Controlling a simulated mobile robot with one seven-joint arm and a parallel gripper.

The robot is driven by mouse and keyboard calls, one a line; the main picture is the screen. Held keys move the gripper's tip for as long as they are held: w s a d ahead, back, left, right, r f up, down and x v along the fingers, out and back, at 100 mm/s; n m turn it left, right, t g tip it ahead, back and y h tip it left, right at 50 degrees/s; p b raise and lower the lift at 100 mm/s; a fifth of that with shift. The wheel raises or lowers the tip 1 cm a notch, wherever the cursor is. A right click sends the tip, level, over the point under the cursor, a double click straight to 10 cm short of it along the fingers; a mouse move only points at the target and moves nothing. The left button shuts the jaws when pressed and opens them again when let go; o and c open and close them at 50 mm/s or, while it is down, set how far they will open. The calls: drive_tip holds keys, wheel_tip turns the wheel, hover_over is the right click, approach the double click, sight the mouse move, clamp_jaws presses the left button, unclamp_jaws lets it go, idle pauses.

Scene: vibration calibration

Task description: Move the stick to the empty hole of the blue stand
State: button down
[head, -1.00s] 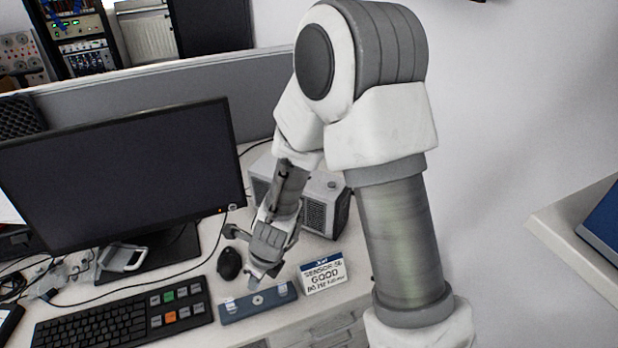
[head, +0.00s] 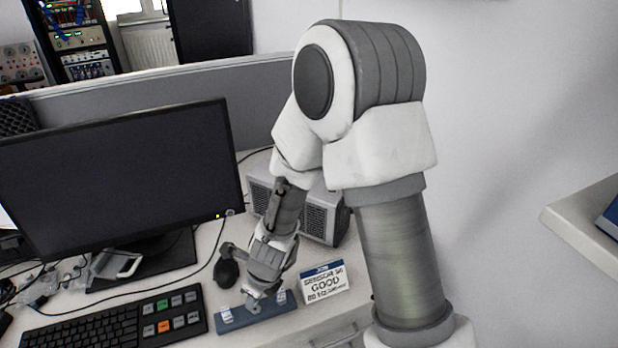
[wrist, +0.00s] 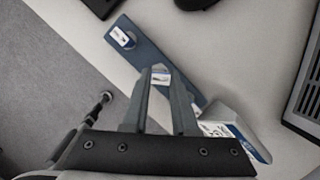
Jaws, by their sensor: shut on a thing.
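The blue stand (head: 240,322) is a long flat bar lying on the desk, with a small pale piece near each end in the head view. It also shows in the wrist view (wrist: 145,50), running diagonally. My gripper (head: 254,303) points down at the middle of the stand. In the wrist view my gripper (wrist: 163,80) is shut on the stick (wrist: 161,75), of which only a small pale part shows between the fingertips. The stick's lower end and the stand's middle hole are hidden, so I cannot tell whether the stick is in the hole.
A white and blue sign (head: 324,284) stands just right of the stand. A keyboard (head: 100,328) lies to the left and a black mouse (head: 226,272) behind. A monitor (head: 115,185) and a grey box unit (head: 318,215) stand farther back.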

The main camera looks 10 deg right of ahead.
drive_tip(key=shift+f+b, duration=0.9)
drive_tip(key=shift+f, duration=0.15)
idle(2.7)
drive_tip(key=c, duration=0.6)
unclamp_jaws()
drive_tip(key=shift+r, duration=0.1)
drive_tip(key=shift+p+v, duration=1.85)
drive_tip(key=shift+v, duration=0.6)
